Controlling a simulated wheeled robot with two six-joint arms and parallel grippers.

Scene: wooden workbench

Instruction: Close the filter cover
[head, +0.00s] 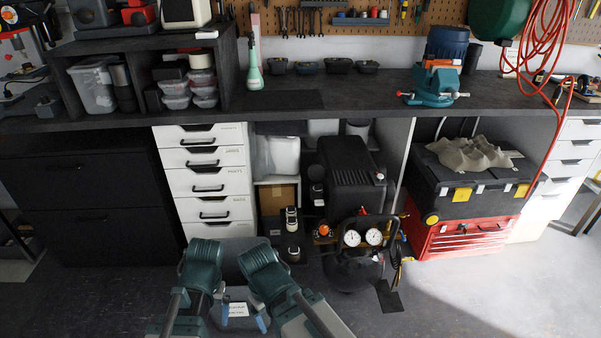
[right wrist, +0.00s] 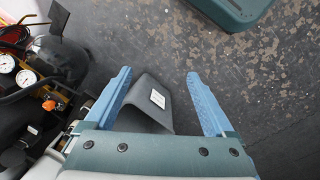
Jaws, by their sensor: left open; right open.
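A flat black flap (head: 388,298) sticks out at the lower right of the air compressor (head: 350,262); it looks like the filter cover, standing open. It also shows in the right wrist view (right wrist: 58,18), at the upper left beside the compressor's gauges.
A dark grey piece with a white label (right wrist: 145,100) shows below and between my right fingers. A workbench (head: 300,98) overhangs the compressor. Drawers (head: 205,180) stand to the left, a red toolbox (head: 465,238) to the right. The floor right of the flap is clear.

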